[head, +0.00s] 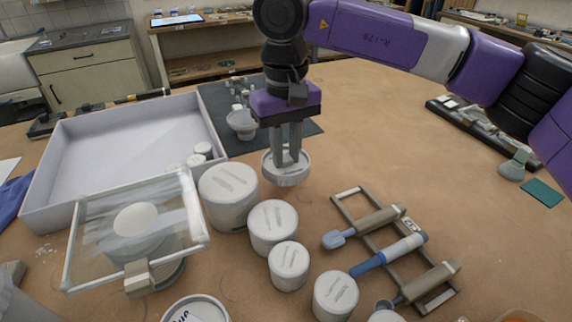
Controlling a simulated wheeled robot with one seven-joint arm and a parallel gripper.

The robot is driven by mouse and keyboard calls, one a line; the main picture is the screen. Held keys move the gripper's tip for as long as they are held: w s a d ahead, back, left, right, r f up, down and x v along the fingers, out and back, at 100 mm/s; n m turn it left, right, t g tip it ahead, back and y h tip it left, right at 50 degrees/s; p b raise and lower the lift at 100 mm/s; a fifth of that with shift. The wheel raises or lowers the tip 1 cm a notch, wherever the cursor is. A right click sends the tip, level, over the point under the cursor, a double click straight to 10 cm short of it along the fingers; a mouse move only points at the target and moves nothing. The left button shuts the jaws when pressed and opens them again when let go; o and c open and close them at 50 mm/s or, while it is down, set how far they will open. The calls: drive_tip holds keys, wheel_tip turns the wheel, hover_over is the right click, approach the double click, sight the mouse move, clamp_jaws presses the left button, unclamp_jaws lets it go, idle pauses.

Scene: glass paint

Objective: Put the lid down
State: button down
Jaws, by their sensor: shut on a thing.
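My gripper (288,156) points straight down near the middle of the head view. It is shut on a round white lid (286,180). The lid is roughly level, behind and to the right of the largest white jar (229,198). I cannot tell whether its underside touches the table (420,150). The fingers hide part of the lid's top.
White jars (273,226) run from the middle toward the front. A glass pane in a clamp (139,277) stands left, before a pale tray (120,135). A tool rack (437,300) lies right. A dark mat (225,95) lies behind. The table right of the lid is bare.

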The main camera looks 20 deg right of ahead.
sight(286, 158)
drive_tip(key=shift+f, duration=1.75)
drive_tip(key=shift+f, duration=0.15)
drive_tip(key=c, duration=1.3)
unclamp_jaws()
wheel_tip(286, 158, up, 12)
drive_tip(key=shift+r, duration=0.15)
